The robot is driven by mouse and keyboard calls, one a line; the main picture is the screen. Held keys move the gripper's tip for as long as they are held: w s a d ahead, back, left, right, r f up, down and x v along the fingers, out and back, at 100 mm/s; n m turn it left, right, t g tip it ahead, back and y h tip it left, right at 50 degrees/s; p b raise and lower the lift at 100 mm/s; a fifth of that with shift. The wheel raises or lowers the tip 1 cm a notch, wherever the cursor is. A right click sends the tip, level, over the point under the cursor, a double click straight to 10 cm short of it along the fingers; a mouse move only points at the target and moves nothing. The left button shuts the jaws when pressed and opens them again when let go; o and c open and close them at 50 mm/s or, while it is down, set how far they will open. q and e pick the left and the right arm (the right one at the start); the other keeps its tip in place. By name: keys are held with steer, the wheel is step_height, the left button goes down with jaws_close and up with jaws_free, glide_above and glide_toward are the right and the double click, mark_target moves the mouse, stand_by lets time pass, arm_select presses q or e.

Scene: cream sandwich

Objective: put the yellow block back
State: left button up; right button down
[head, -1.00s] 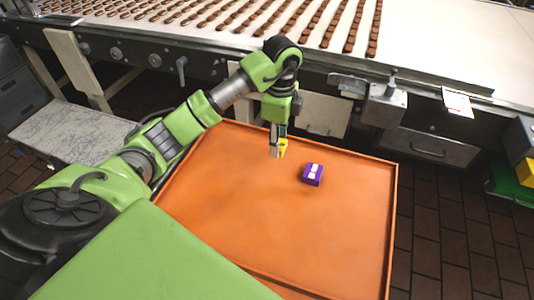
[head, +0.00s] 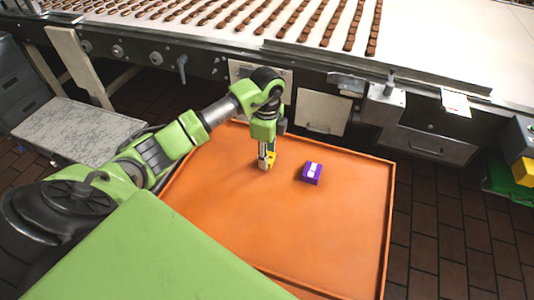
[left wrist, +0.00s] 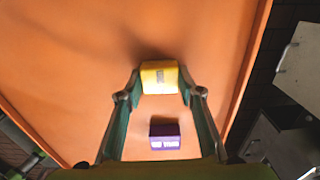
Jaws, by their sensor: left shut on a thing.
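The yellow block (head: 272,158) is between the fingers of my left gripper (head: 266,163), which is shut on it. The gripper points down over the orange tray (head: 335,255), left of a purple block. I cannot tell whether the yellow block touches the tray. My right gripper is not in view.
The purple block (head: 311,173) with a white band lies on the tray, close to the right of my gripper. The tray has a low raised rim and is otherwise bare. A conveyor (head: 430,45) with rows of chocolates runs behind it.

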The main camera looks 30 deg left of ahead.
arm_select(q)
steer(key=o, duration=1.2)
step_height(320, 180, up, 12)
steer(key=shift+r+b, duration=0.1)
steer(key=shift+b, duration=0.6)
